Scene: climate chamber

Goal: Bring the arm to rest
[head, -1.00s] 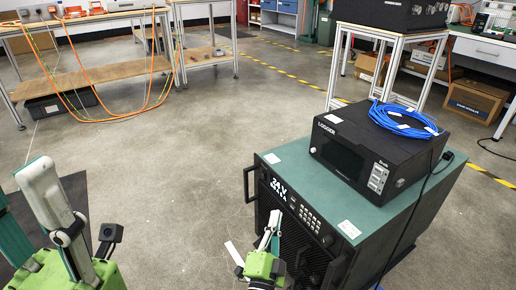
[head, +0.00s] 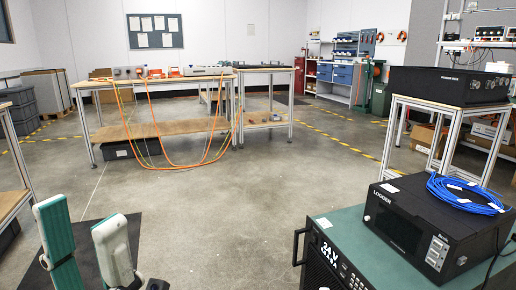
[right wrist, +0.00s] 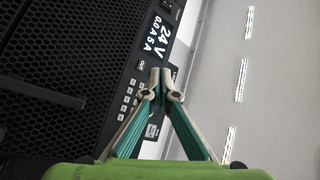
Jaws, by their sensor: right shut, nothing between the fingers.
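My left gripper (head: 84,232) is at the lower left of the head view, its two teal and pale fingers apart with nothing between them. My right gripper (right wrist: 160,76) shows in the right wrist view, its fingertips together and empty. It is in front of the dark panel of the 24 V power unit (right wrist: 112,72), near the keypad; whether it touches cannot be told. The head view does not show the right gripper. There the power unit (head: 345,228) stands at the lower right, with its green top.
A black logger (head: 405,222) with a coiled blue cable (head: 466,194) sits on the power unit. A workbench (head: 165,85) with hanging orange cables stands further back. A black box (head: 447,87) rests on a frame stand at right. The middle floor (head: 215,210) is clear.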

